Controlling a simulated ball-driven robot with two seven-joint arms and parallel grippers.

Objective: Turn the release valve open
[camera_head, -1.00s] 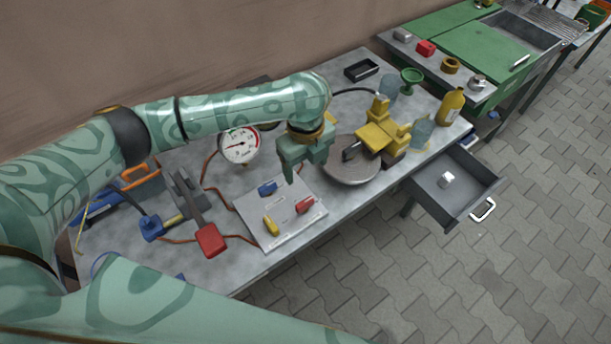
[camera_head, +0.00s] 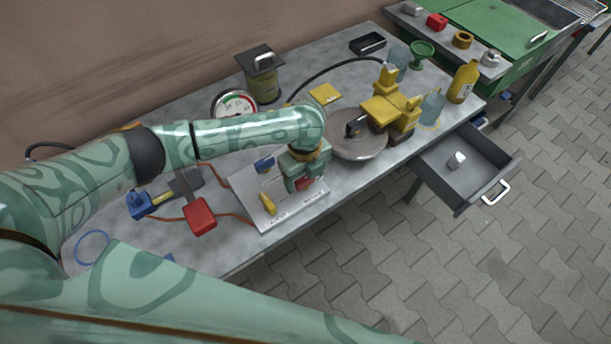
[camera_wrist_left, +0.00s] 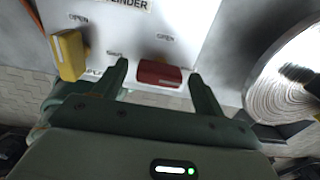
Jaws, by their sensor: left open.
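A pale valve panel (camera_head: 249,204) lies on the grey workbench. It carries a blue handle (camera_head: 264,165), a yellow handle (camera_head: 268,204) and a red handle (camera_head: 304,184). My left gripper (camera_head: 302,188) is open over the red handle's side of the panel and partly hides it. In the left wrist view the red handle (camera_wrist_left: 160,73) shows between the tips of my open left gripper (camera_wrist_left: 158,78), with a gap on each side. The yellow handle (camera_wrist_left: 68,55) is to its left. OPEN marks show by both handles. The small labels naming the valves are too blurred to read. My right gripper is out of view.
Right of the panel are a round metal disc (camera_head: 358,147) and a yellow clamp-like device (camera_head: 388,108). A gauge (camera_head: 234,104) and canister (camera_head: 263,78) stand behind. An open drawer (camera_head: 462,180) juts out at the front right.

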